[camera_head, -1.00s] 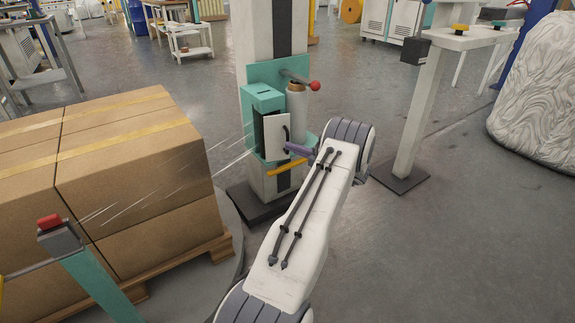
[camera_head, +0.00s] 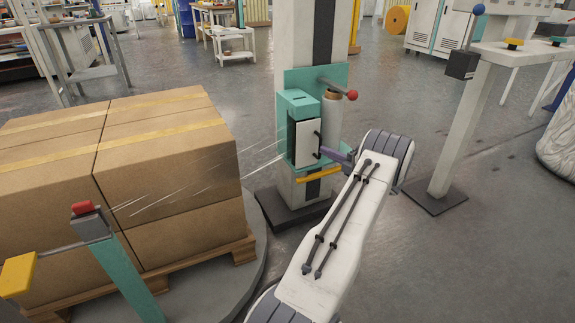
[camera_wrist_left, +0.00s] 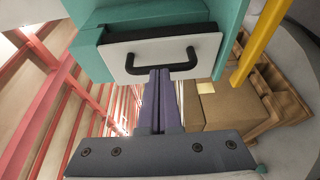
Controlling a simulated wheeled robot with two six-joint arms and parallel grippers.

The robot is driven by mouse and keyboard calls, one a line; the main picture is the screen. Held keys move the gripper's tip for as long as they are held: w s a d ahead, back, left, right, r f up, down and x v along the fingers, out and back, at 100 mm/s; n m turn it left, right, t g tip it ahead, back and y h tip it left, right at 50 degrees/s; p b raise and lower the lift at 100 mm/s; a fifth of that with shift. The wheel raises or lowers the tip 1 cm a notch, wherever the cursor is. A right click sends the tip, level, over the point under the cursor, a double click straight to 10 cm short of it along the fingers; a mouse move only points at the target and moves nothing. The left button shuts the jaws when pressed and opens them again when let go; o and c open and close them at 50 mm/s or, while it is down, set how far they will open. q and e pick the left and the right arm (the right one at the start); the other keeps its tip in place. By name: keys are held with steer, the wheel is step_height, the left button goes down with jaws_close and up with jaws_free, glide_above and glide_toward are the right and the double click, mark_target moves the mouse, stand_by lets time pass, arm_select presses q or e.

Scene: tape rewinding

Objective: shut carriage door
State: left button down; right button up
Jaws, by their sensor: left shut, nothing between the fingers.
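The carriage (camera_head: 299,102) is a teal housing on a white mast. Its door (camera_head: 308,135) is a white panel with a dark handle (camera_head: 319,146); a dark band shows along the door's left side. In the left wrist view the door (camera_wrist_left: 125,62) stands off the teal body with a dark strip along its top. My left gripper (camera_head: 335,154) is shut and empty at the handle. In the left wrist view its purple fingers (camera_wrist_left: 160,74) meet beneath the handle bar (camera_wrist_left: 150,69), close to the door face; contact is unclear. My right gripper is not in view.
Stretched clear film (camera_head: 205,182) runs from the carriage to wrapped cardboard boxes (camera_head: 165,150) on a pallet at the left. A red-knobbed lever (camera_head: 351,95) sticks out above the door. A yellow bar (camera_head: 318,174) lies below it. A control stand (camera_head: 460,125) is at the right.

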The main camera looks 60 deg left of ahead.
arm_select(q)
steer(key=shift+a+r, duration=0.1)
steer(key=shift+r, duration=0.05)
steer(key=p+v, duration=0.3)
steer(key=v, duration=0.9)
steer(key=shift+w+p, duration=0.15)
steer(key=shift+p, duration=0.2)
steer(key=shift+a, duration=0.1)
